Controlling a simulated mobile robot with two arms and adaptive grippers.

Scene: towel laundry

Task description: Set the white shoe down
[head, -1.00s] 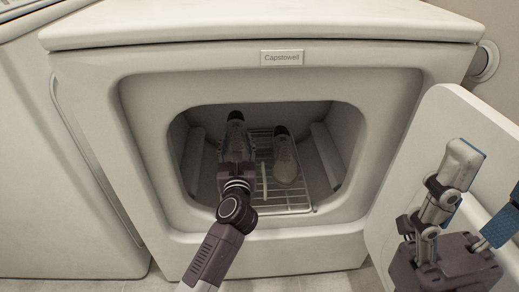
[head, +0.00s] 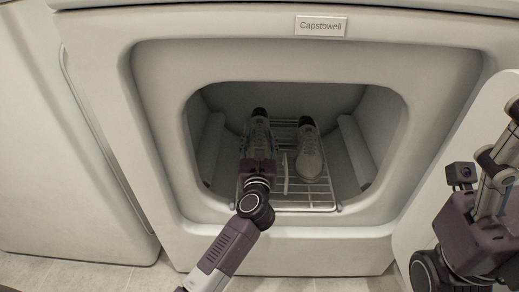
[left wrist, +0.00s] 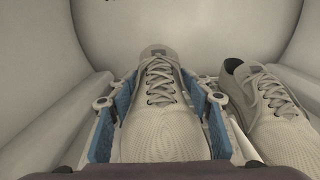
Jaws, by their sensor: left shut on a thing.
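The white shoe (head: 258,133) is inside the dryer, toe toward me, over the left part of a wire rack (head: 290,207). My left gripper (head: 259,150) reaches in through the opening and is shut on it. In the left wrist view, the blue finger pads lie along both sides of the shoe (left wrist: 160,132). The shoe looks level and at or very near the rack; its sole is hidden, so I cannot tell if it touches. My right gripper (head: 495,165) is at the right edge, partly cut off; its opening is unclear.
A second, similar shoe (head: 309,155) stands on the rack just right of the held one; it also shows in the left wrist view (left wrist: 277,125). The dryer opening's rim (head: 190,110) surrounds my left arm. The open door (head: 425,215) is at the right.

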